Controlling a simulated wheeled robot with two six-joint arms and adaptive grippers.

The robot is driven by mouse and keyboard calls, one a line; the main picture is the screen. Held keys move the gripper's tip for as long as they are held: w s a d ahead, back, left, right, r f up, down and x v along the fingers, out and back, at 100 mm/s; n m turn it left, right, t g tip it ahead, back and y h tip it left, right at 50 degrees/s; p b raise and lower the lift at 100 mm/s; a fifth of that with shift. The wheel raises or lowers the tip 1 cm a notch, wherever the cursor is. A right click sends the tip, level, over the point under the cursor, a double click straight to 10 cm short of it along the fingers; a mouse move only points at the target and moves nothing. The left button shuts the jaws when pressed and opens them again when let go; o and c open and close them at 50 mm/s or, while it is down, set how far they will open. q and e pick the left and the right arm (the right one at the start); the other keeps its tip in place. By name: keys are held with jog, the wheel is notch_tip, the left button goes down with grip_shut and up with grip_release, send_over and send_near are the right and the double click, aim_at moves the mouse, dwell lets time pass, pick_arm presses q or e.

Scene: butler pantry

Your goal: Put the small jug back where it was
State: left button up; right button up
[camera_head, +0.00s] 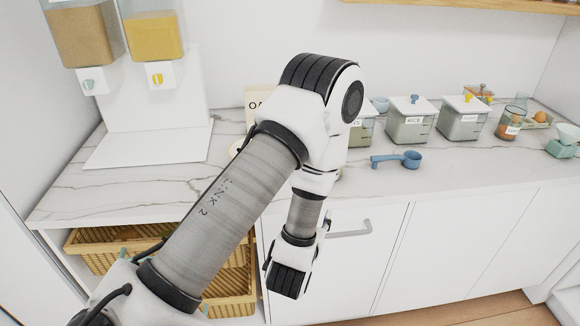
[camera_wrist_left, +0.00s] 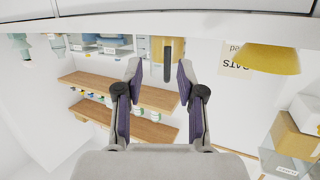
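I cannot pick out the small jug with certainty in either view. My left arm crosses the middle of the head view and hides part of the counter; its gripper does not show there. In the left wrist view my left gripper (camera_wrist_left: 158,78) has its two fingers apart. Between and beyond the tips are a dark upright strip (camera_wrist_left: 167,60) and an ochre thing (camera_wrist_left: 179,47); I cannot tell what they are. Neither finger clearly touches them. My right gripper is in neither view.
On the marble counter (camera_head: 150,190) are a blue scoop (camera_head: 411,159), lidded canisters (camera_head: 410,120), a glass bottle (camera_head: 513,116) and a scale (camera_head: 563,142). Dispensers (camera_head: 155,35) stand at left. Baskets (camera_head: 110,235) sit below. The wrist view shows shelves (camera_wrist_left: 125,92) upside down and a yellow bowl-like thing (camera_wrist_left: 265,58).

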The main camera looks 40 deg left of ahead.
pick_arm(q)
jog(key=s+d+f+m+g+h, duration=0.1)
jog(key=s+d+f+g+h, duration=0.1)
jog(key=s+f, duration=0.6)
jog(key=s+d+f+m+g+h, duration=0.1)
jog(key=s+d+f+g+h, duration=0.1)
jog(key=s+d+f+g, duration=0.2)
jog(key=s+d+f+m+g+h, duration=0.2)
jog(key=s+f+g, duration=0.6)
jog(key=s+f, duration=0.3)
jog(key=shift+s+d+f, duration=0.3)
jog(key=shift+s+d, duration=0.1)
jog(key=shift+s, duration=0.1)
